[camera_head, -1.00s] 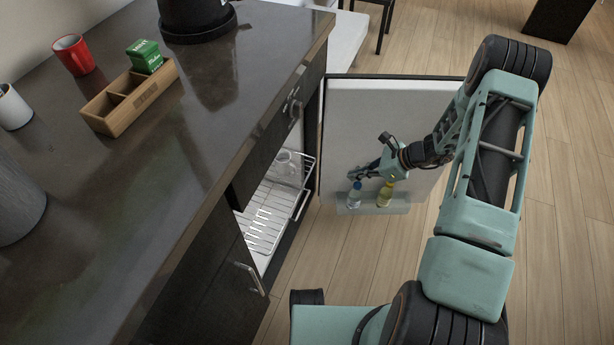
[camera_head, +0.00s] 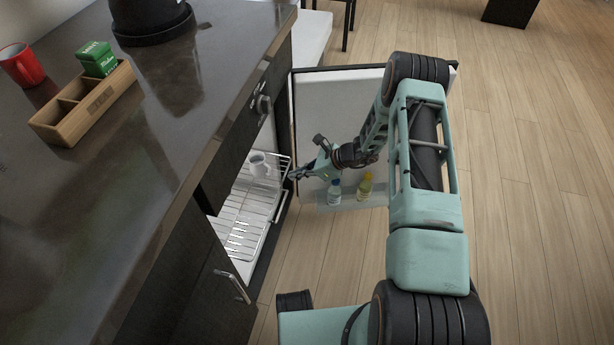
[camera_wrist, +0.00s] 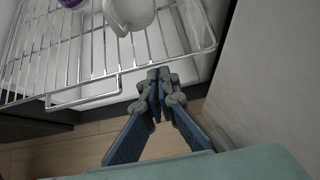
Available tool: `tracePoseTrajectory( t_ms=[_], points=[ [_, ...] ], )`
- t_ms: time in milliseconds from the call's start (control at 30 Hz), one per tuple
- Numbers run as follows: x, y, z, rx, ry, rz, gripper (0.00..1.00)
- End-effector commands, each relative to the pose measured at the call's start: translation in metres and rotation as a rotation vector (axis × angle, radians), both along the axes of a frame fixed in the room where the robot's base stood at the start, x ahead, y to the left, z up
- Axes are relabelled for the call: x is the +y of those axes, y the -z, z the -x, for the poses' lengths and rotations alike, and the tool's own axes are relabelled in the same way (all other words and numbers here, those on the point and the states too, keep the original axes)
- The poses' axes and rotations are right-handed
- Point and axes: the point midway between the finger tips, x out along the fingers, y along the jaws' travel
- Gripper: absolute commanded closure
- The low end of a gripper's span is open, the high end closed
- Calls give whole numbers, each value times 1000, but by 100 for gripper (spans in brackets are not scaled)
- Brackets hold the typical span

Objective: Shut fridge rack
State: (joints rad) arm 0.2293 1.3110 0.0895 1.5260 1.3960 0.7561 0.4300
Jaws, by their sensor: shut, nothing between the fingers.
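The fridge rack (camera_head: 240,230) is a silver wire shelf inside the low fridge under the counter. Its front rail sticks out at the opening, and a white cup (camera_head: 259,164) stands on its far part. In the wrist view the rack (camera_wrist: 85,62) fills the upper left, with the cup (camera_wrist: 130,12) on it. My gripper (camera_head: 291,176) is beside the rack's far front corner, between the rack and the open door. In the wrist view my gripper (camera_wrist: 158,78) is shut and empty, its tips just below the rack's front rail. Whether they touch the rail cannot be told.
The fridge door (camera_head: 310,110) stands wide open, with two bottles (camera_head: 334,192) in its lower shelf. A dark counter (camera_head: 150,110) overhangs the fridge, holding a wooden box, a red mug and a black appliance. Wooden floor is clear to the right.

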Motion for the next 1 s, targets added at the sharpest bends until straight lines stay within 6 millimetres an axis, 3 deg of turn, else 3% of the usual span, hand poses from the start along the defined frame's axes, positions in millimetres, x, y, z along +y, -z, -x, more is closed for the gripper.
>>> tracePoseTrajectory(
  t_ms=[633, 767, 1000],
  points=[
    [14, 0, -5, -1, -1, 0, 100],
    [32, 1, -12, -2, -2, 0, 100],
    [81, 2, -29, -2, -4, -1, 100]
  ],
)
